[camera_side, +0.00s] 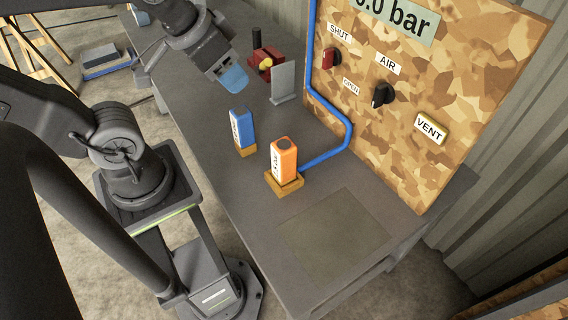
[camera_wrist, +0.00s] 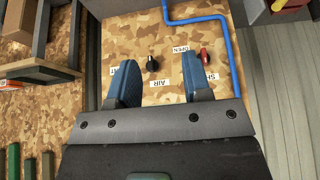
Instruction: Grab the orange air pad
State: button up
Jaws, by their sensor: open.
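The orange air pad (camera_side: 283,157) stands upright in a small wooden holder (camera_side: 285,185) on the grey bench. It has a white label and a dark round spot on top. A blue pad (camera_side: 242,128) of similar shape stands to its left in another holder. My gripper (camera_side: 233,78) is above the bench, up and to the left of both pads and clear of them. In the wrist view my gripper (camera_wrist: 158,85) shows two blue fingers spread apart with nothing between them. The orange pad is not seen in the wrist view.
A blue hose (camera_side: 330,155) runs down to the orange pad's holder. A grey plate (camera_side: 284,82) stands behind. The front bench area is clear.

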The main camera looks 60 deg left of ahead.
jog(key=o, duration=0.7)
jog(key=m+g+y, duration=0.4)
jog(key=m+g, duration=0.2)
jog(key=m, duration=1.2)
send_near(284, 145)
jog(key=shift+y, duration=0.3)
jog(key=x, duration=0.7)
jog(key=shift+s+d, duration=0.15)
jog(key=shift+s, duration=0.05)
jog(key=shift+w+x, duration=0.15)
jog(key=shift+x, duration=1.2)
jog(key=shift+w+x, duration=0.15)
jog(key=shift+x, duration=1.2)
